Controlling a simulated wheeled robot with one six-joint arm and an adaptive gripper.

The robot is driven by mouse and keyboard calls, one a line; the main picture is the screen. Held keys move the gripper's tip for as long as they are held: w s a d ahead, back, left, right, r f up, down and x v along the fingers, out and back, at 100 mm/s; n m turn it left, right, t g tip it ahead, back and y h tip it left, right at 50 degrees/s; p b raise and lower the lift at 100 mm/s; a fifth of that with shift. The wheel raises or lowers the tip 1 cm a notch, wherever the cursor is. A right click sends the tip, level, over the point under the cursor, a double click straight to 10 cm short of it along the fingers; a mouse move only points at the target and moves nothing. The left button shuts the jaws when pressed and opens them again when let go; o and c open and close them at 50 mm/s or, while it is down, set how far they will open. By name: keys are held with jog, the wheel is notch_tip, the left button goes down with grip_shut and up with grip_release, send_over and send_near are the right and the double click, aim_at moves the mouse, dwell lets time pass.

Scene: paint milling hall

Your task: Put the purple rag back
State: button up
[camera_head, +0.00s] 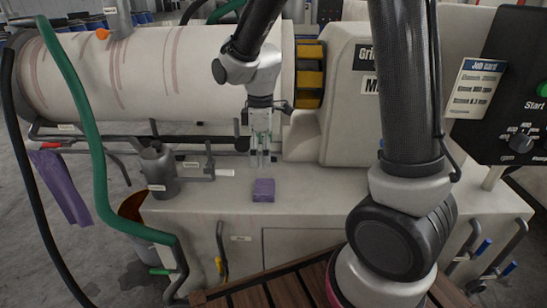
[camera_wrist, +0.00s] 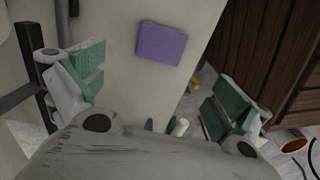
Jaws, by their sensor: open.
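A small purple folded pad (camera_head: 263,190), which looks like a folded rag, lies flat on the pale machine ledge in the head view. It also shows in the wrist view (camera_wrist: 161,43), above the middle of the picture. A longer purple cloth (camera_head: 62,188) hangs from a rail at the far left of the head view. My gripper (camera_head: 260,164) points down just above and behind the folded pad, apart from it. Its green-padded fingers are spread with nothing between them in the wrist view (camera_wrist: 158,98).
A grey labelled cup (camera_head: 158,170) and pipework (camera_head: 200,168) stand left of the pad. A green hose (camera_head: 80,120) runs down the left. The drum (camera_head: 130,75) is behind. A wooden slatted surface (camera_head: 270,293) is in front. The ledge right of the pad is clear.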

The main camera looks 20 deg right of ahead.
jog(key=s+d+r+m+t, duration=0.2)
jog(key=s+d+r+m, duration=0.6)
jog(key=r, duration=0.4)
jog(key=s+d+r+m+t, duration=0.1)
jog(key=s+d+r+m, duration=0.1)
jog(key=s, duration=0.3)
jog(key=s+d+r+m+t, duration=0.1)
jog(key=s+d+r+m, duration=0.1)
jog(key=s+d, duration=0.3)
jog(key=shift+s+d+m, duration=0.15)
jog(key=shift+s+m, duration=0.5)
jog(key=shift+m, duration=0.05)
jog(key=shift+r, duration=0.1)
